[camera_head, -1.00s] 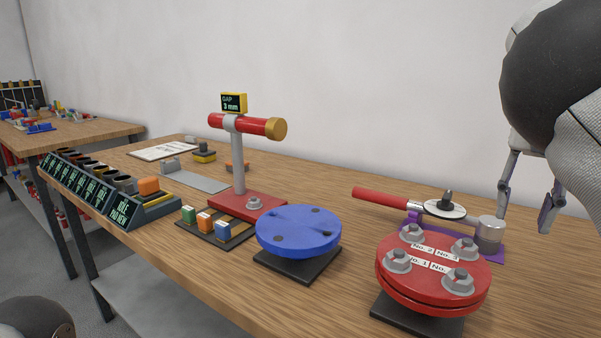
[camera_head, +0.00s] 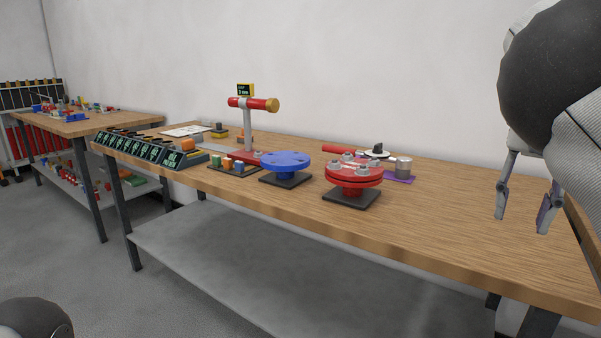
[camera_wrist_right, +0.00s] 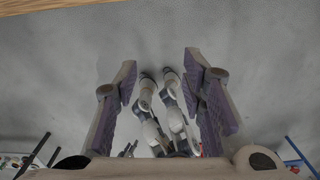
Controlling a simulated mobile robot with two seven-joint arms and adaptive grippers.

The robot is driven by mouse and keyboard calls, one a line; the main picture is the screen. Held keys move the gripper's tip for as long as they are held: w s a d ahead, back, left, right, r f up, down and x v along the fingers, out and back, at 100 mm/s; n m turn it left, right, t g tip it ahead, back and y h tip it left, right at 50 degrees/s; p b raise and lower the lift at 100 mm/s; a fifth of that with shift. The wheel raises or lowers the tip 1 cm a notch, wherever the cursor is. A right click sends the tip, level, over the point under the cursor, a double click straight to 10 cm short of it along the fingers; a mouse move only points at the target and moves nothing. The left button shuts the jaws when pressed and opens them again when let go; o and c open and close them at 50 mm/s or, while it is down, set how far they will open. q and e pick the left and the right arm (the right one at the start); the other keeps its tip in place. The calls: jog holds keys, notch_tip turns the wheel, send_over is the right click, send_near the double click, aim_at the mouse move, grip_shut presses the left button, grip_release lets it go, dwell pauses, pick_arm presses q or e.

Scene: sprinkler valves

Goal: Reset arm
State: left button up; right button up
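My right gripper (camera_head: 522,208) hangs at the right of the head view, in front of the table's right end, fingers pointing down. Its fingers are apart with nothing between them. The right wrist view also shows the two purple-padded fingers (camera_wrist_right: 165,95) spread, with grey floor and parts of my own body beyond. My right arm covers the upper right of the head view. Only a dark rounded part of my left arm shows at the lower left; the left gripper is not in view.
The wooden table (camera_head: 450,215) holds a red flange (camera_head: 355,175) with bolts, a blue flange (camera_head: 286,160), a red gauge stand (camera_head: 247,128), a purple-based tool (camera_head: 399,178) and a row of dark bins (camera_head: 150,150). A second table (camera_head: 90,123) stands left. The table's right part is clear.

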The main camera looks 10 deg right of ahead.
jog(key=s+d+f+n+g+h, duration=0.1)
jog(key=s+d+f+n, duration=0.2)
jog(key=f, duration=0.5)
jog(key=s+d+f+n+g+h, duration=0.1)
jog(key=s+f+n, duration=0.2)
jog(key=f+n, duration=0.35)
jog(key=s+d+f+n+g+h, duration=0.1)
jog(key=s+d+f+n+g, duration=0.15)
jog(key=f, duration=0.75)
jog(key=s+a+f+n, duration=0.2)
jog(key=s+f+n, duration=0.8)
jog(key=s, duration=0.2)
jog(key=s+a+f+n+p, duration=0.1)
jog(key=s+a+f+n, duration=0.6)
jog(key=s+n, duration=0.3)
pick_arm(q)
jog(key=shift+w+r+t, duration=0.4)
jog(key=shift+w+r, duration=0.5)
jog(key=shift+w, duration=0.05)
pick_arm(e)
jog(key=s+a+n+t+y, duration=0.2)
jog(key=s+a+n, duration=0.5)
jog(key=a+n, duration=0.5)
jog(key=shift+s+a+y, duration=0.2)
jog(key=shift+a+y, duration=0.1)
jog(key=shift+y, duration=0.3)
